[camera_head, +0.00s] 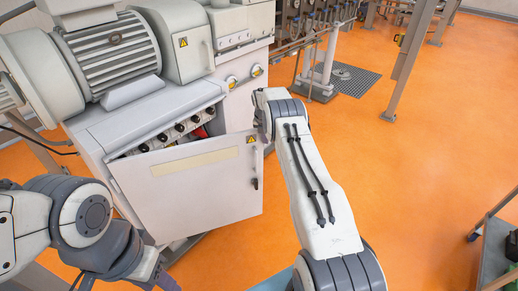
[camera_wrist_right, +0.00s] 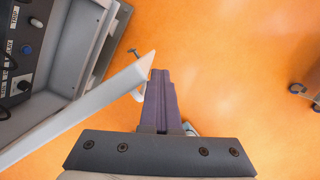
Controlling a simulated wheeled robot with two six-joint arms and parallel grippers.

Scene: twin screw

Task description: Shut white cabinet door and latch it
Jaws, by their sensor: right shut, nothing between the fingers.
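The white cabinet door (camera_head: 195,185) hangs partly open in the head view, its top swung out from the cabinet body (camera_head: 110,130). A small dark latch handle (camera_head: 254,183) is on its right side. In the wrist view the door (camera_wrist_right: 75,120) is a slanted pale panel, with a small peg-like part (camera_wrist_right: 133,52) near its outer end. My right gripper (camera_wrist_right: 160,72) is shut and empty, right beside the door's free edge; contact is unclear. In the head view the right gripper is mostly hidden. My left gripper (camera_head: 165,281) is low at left, its fingers unclear.
Inside the opening is a row of dark knobs (camera_head: 180,128), with a control panel (camera_wrist_right: 25,50) in the wrist view. A motor (camera_head: 110,50) sits on top. Orange floor (camera_head: 440,150) is free on the right. A cart (camera_head: 495,245) stands at far right.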

